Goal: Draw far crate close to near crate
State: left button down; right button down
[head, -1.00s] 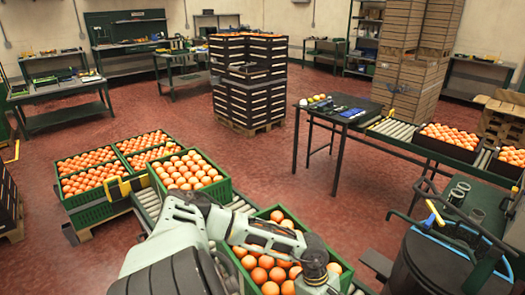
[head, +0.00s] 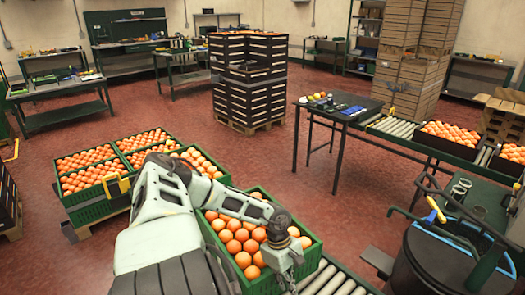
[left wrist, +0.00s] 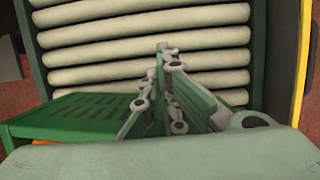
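Two green crates of oranges stand in a row on a roller conveyor. The closer one (head: 312,246) is partly covered by my left arm. The one behind it (head: 226,180) is mostly hidden by that arm, and little or no gap shows between the two. My left gripper (head: 290,282) hangs over the rollers at the closer crate's right, front side. In the left wrist view its fingers (left wrist: 162,48) come together at the tips with nothing visible between them. A slotted green crate wall (left wrist: 85,112) shows beside them; contact is unclear. My right gripper is not in view.
Conveyor rollers (head: 335,277) are bare to the right of the closer crate. More green orange crates (head: 95,205) sit on a pallet at left. A table (head: 340,110) and second conveyor with dark crates stand at right. Red floor between is clear.

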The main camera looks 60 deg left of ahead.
pick_arm(q)
jog(key=s+a, duration=0.3)
jog(key=a, duration=0.8)
jog(key=shift+s+a+b, duration=0.15)
jog(key=shift+a+b, duration=0.05)
jog(key=shift+b, duration=0.2)
jog(key=shift+d, duration=0.15)
notch_tip(320, 180, up, 12)
jog(key=d+p, duration=0.2)
jog(key=p, duration=0.8)
jog(key=shift+w+p, duration=0.35)
jog(key=shift+p, duration=0.05)
jog(key=shift+d, duration=0.15)
